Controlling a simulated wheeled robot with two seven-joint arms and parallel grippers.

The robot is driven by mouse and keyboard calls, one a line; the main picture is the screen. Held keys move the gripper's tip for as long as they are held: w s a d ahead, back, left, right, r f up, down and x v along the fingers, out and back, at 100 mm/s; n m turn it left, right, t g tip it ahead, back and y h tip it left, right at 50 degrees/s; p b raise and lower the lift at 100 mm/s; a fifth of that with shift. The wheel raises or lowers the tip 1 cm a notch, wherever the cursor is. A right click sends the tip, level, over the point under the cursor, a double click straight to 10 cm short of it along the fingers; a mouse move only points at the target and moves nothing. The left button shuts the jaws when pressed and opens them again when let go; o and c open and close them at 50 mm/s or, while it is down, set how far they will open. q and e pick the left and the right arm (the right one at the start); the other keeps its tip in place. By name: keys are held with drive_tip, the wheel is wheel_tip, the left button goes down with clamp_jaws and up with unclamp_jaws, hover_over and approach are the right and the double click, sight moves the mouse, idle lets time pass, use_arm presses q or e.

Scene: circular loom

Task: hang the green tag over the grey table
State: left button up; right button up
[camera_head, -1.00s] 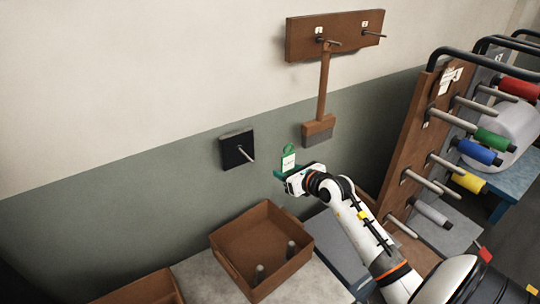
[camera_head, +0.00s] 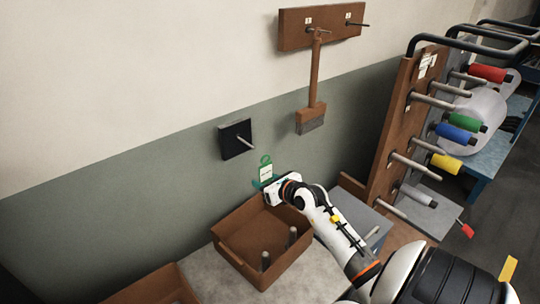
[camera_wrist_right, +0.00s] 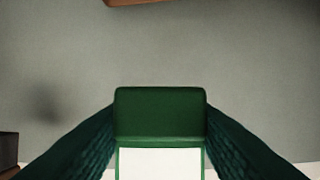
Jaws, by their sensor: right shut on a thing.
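The green tag (camera_head: 265,169) has a white label and a loop at its top. It is upright in front of the wall, above the back of the brown bin. My right gripper (camera_head: 262,183) is shut on its lower part; the right wrist view shows the green tag (camera_wrist_right: 160,112) between the dark fingers. A black wall plate (camera_head: 234,146) with one grey peg (camera_head: 245,143) is up and left of the tag, apart from it. The light grey table (camera_head: 212,278) is below. My left gripper is not in view.
A brown bin (camera_head: 228,264) with two upright grey pegs stands on the table. A brush (camera_head: 311,119) hangs from a brown two-peg board (camera_head: 295,34) on the wall. A brown spool rack (camera_head: 402,130) with coloured spools stands at the right. The wall left of the black plate is clear.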

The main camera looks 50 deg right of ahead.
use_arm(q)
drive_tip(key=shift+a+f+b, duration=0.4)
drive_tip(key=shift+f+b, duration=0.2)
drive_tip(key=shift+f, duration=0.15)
use_arm(e)
drive_tip(key=w, duration=0.3)
drive_tip(key=shift+w+d, duration=0.15)
drive_tip(key=shift+w, duration=0.05)
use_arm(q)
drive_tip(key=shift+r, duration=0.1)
use_arm(e)
drive_tip(key=shift+r, duration=0.1)
use_arm(q)
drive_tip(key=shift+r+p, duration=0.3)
drive_tip(key=shift+p, duration=0.1)
use_arm(e)
drive_tip(key=shift+r, duration=0.2)
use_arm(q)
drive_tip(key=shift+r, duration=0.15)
use_arm(e)
drive_tip(key=shift+w, duration=0.2)
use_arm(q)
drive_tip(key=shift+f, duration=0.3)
use_arm(e)
drive_tip(key=shift+w+d, duration=0.15)
drive_tip(key=shift+w, duration=0.6)
drive_tip(key=shift+w, duration=0.1)
